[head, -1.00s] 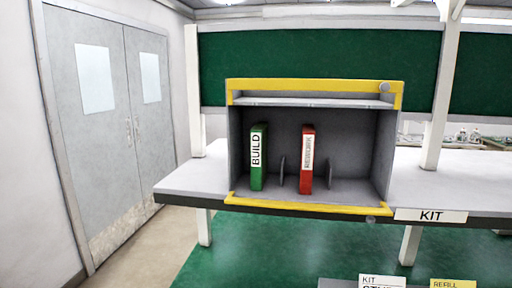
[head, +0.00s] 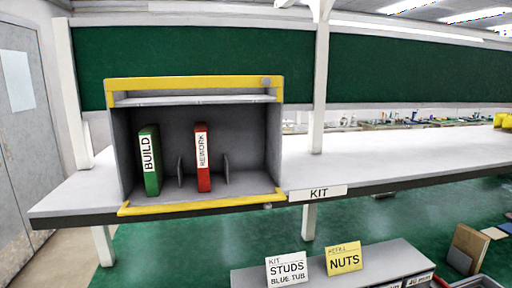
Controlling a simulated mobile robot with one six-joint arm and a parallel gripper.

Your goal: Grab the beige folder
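No beige folder is clearly seen in the head view. A grey cubby with yellow edges (head: 200,206) stands on the bench and holds a green folder (head: 151,160) labelled BUILD and a red folder (head: 203,158) labelled REWORK, both upright between thin dividers. A tan-brown upright block-like thing (head: 470,243) shows low at the right edge; I cannot tell whether it is a folder. My gripper is not in view.
The grey bench (head: 400,158) runs to the right, with a KIT label (head: 318,193) on its edge. A low grey unit in front carries signs STUDS (head: 287,271) and NUTS (head: 344,258). White posts (head: 319,85) rise from the bench. A grey door (head: 25,120) is at left.

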